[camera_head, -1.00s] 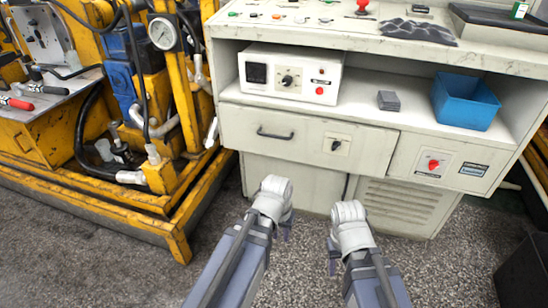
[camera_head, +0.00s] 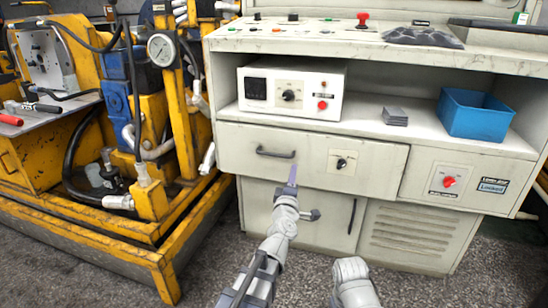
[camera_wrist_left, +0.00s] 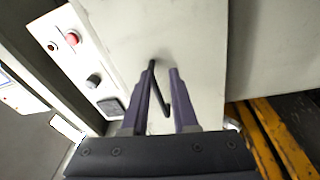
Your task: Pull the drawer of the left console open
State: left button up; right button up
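The left console (camera_head: 225,170) is a cream cabinet with a shelf. Its wide drawer (camera_head: 375,170) looks shut, its front flush with the cabinet, and carries a dark bar handle (camera_head: 276,154) and a small black lock knob. My left gripper (camera_head: 292,176) is raised in front of the drawer, just below and right of the handle in the head view. In the left wrist view its two purple fingers (camera_wrist_left: 163,72) are apart, and the dark handle (camera_wrist_left: 152,70) shows between them; contact cannot be told. Of my right arm only a wrist link shows; its fingers are hidden.
A white instrument box (camera_head: 290,90), grey blocks (camera_head: 395,116) and a blue bin (camera_head: 474,114) stand on the shelf. The yellow hydraulic rig (camera_head: 95,240) is close on the left. A cabinet door (camera_head: 330,225) lies below the drawer. Grey floor is clear in front.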

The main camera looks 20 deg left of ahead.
aim_at(274, 155)
pick_arm(q)
jog(key=shift+w+a+r+n+y+p, duration=0.25)
jog(key=shift+w+a+r+n+y, duration=0.2)
jog(key=shift+w+a+n+y, duration=0.55)
jog(key=shift+w+a+r+n+y+p, duration=0.2)
jog(key=shift+w+a+r+n+y, duration=0.25)
jog(key=shift+w+a+n+y, duration=0.8)
jog(key=shift+w+a+r+n+y+p, duration=0.35)
jog(key=shift+w+a+n, duration=0.5)
jog(key=shift+a, duration=0.7)
jog(key=shift+r, duration=0.1)
grip_shut()
